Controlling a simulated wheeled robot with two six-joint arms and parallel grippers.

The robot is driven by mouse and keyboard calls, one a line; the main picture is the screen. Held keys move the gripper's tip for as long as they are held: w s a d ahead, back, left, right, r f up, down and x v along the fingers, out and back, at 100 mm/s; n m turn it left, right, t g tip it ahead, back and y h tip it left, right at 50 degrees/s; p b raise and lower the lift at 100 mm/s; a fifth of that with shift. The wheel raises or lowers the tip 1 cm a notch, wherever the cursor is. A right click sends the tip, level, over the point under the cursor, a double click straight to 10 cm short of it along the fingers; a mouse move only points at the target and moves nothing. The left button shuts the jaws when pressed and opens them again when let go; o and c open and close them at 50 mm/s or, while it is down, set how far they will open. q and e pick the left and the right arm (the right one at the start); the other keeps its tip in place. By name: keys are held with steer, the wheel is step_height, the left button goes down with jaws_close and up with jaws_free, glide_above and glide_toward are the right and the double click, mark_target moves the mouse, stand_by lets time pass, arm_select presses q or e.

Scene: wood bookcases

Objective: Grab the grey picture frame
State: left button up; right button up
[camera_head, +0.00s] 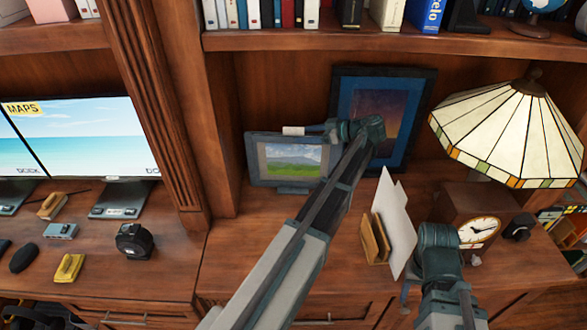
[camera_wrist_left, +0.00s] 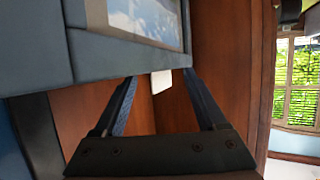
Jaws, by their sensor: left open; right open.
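The grey picture frame (camera_head: 255,172), with a green landscape in it, stands on the bookcase counter against the back panel. My left gripper (camera_head: 312,129) is open at the frame's top edge, reaching in from the right. In the left wrist view its two fingers (camera_wrist_left: 160,78) are spread, with the grey frame (camera_wrist_left: 110,58) close beside them at the upper left. A small white piece shows between the fingertips, and I cannot tell what it belongs to. My right gripper (camera_head: 436,262) is low in front of the clock, its fingers mostly hidden, holding nothing that I can see.
A larger blue picture frame (camera_head: 350,85) stands behind my left wrist. A letter holder with white paper (camera_head: 394,220), a clock (camera_head: 479,231) and a stained-glass lamp (camera_head: 510,125) stand to the right. A bookshelf (camera_head: 270,41) overhangs the counter. Bare counter (camera_head: 240,245) lies before the grey frame.

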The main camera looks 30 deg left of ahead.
mark_target(297, 135)
arm_select(q)
steer(key=b+x, duration=0.1)
steer(key=x, duration=0.2)
jaws_close()
stand_by(1.4)
